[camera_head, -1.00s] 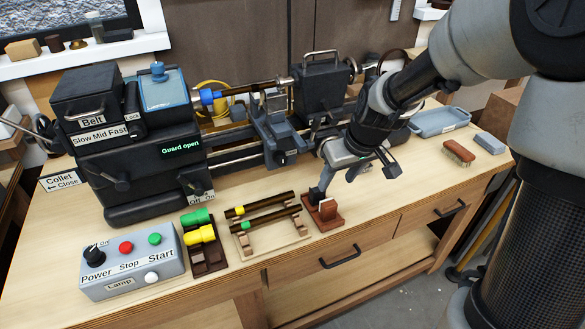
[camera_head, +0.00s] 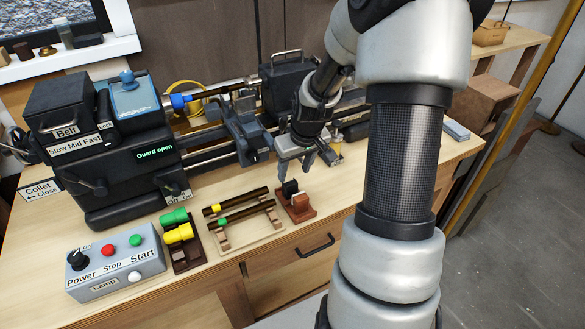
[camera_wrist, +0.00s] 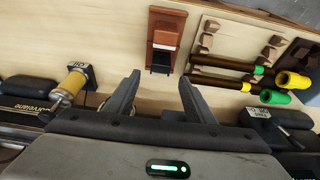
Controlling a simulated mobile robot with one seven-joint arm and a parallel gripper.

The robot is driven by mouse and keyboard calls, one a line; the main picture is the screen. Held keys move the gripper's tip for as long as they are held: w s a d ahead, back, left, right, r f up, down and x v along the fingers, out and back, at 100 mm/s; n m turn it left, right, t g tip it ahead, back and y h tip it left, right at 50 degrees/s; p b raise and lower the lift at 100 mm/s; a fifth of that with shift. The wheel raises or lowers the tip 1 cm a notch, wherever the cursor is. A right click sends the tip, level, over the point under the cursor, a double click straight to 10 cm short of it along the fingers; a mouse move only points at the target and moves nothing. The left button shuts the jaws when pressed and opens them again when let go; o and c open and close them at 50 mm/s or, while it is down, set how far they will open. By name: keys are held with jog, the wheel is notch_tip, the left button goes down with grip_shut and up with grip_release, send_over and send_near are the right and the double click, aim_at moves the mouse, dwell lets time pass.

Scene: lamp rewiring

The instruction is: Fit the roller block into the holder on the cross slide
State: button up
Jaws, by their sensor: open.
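A small reddish-brown stand (camera_head: 300,214) is on the bench, right of the rod rack. A dark block (camera_head: 290,187), perhaps the roller block, stands upright in it behind a brown block (camera_head: 302,200). In the wrist view the dark block (camera_wrist: 161,62) is ahead of my fingertips, at the near end of the stand (camera_wrist: 168,14). My gripper (camera_head: 296,170) is open and empty, above the bench and behind the stand. Its two fingers flank clear bench in the wrist view (camera_wrist: 159,82). The cross slide (camera_head: 240,130) is on the lathe, left of my gripper; its holder is not clearly discernible.
A rack with dark rods (camera_head: 236,207) and a holder with green and yellow pieces (camera_head: 180,232) lie left of the stand. The grey control box (camera_head: 115,262) is at the front left. The lathe lines the back. My arm hides much of the bench's right.

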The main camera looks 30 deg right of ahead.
aim_at(290, 182)
jog(key=b+x, duration=0.5)
jog(key=x, duration=0.2)
jog(key=shift+w+f, duration=0.1)
jog(key=shift+f, duration=0.05)
jog(key=c, duration=1)
jog(key=shift+r+p, duration=2.55)
jog(key=shift+r, duration=1)
jog(key=shift+a, duration=0.1)
